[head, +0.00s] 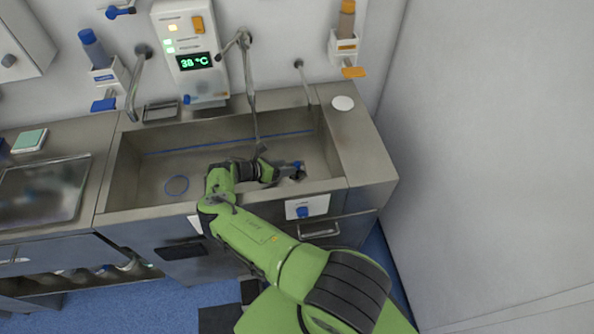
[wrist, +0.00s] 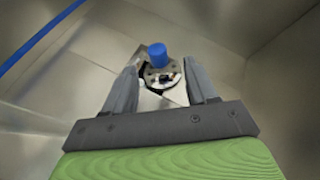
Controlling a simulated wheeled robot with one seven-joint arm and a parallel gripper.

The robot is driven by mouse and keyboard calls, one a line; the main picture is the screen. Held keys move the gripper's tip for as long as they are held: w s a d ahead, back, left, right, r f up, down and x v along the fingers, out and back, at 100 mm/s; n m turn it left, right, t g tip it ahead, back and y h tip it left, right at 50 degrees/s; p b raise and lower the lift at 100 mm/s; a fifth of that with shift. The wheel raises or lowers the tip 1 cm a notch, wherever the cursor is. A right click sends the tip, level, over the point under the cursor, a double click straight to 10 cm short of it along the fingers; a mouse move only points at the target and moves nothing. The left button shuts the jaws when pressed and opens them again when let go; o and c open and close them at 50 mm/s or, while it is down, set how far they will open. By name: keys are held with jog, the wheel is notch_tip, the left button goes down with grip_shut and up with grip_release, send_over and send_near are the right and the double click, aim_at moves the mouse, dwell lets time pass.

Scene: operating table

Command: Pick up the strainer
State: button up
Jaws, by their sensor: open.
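The strainer (wrist: 157,54) has a blue upright knob on a metal disc with dark openings, and sits low in the steel sink. In the wrist view it lies between and just beyond the fingertips of my gripper (wrist: 161,67). My gripper is open, with one finger on each side of the knob and a gap on both sides. In the head view, my gripper (head: 287,167) reaches into the right part of the sink (head: 212,127). There my arm and gripper partly hide the strainer, and only a small dark and blue patch shows.
A blue ring (head: 177,185) lies on the sink floor at left. A faucet (head: 248,75) hangs down over the sink, close to my wrist. Sink walls stand around my gripper. A white round disc (head: 343,103) lies on the right counter, which is otherwise clear.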

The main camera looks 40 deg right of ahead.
aim_at(300, 174)
jog(key=x, duration=0.3)
jog(key=shift+d+f, duration=0.3)
jog(key=shift+r, duration=0.1)
grip_shut()
jog(key=shift+r, duration=0.1)
